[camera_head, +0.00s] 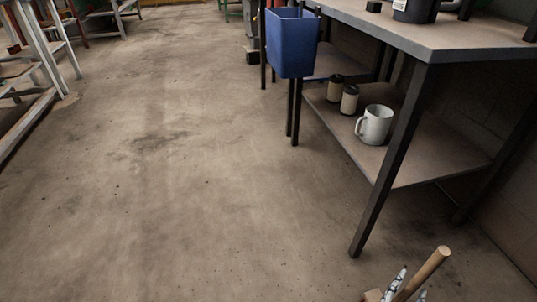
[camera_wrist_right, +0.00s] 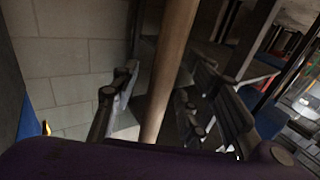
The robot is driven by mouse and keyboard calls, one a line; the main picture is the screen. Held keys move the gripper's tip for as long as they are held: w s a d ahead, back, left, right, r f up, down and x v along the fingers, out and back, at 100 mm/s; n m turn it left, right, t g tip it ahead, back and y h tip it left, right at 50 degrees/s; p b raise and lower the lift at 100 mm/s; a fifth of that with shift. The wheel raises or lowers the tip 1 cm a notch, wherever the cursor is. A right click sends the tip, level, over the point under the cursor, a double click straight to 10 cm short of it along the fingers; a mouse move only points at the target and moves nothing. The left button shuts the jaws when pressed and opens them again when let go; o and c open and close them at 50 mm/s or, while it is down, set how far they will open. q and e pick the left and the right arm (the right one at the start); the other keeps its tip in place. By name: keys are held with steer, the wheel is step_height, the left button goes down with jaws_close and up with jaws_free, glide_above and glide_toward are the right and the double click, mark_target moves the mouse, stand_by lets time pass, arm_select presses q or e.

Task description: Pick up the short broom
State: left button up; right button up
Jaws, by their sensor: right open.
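The short broom shows only as a pale wooden handle (camera_head: 428,268) at the bottom right of the head view, tilted up to the right. Its lower part is out of the picture. In the wrist view the handle (camera_wrist_right: 168,70) runs from the top edge down between the fingers of my right gripper (camera_wrist_right: 160,105). The fingers are apart on both sides of it, with gaps visible. In the head view my right gripper (camera_head: 405,287) shows only as fingertips beside the handle. My left gripper is not in view.
A metal-legged workbench (camera_head: 430,50) stands at the right, with a white mug (camera_head: 374,125) and two small cans on its lower shelf (camera_head: 430,165). A blue bin (camera_head: 290,43) hangs at its end. A white frame (camera_head: 45,50) stands at the far left. The middle floor is clear.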

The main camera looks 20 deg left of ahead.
jaws_close()
stand_by(0.3)
steer(key=shift+r, duration=0.2)
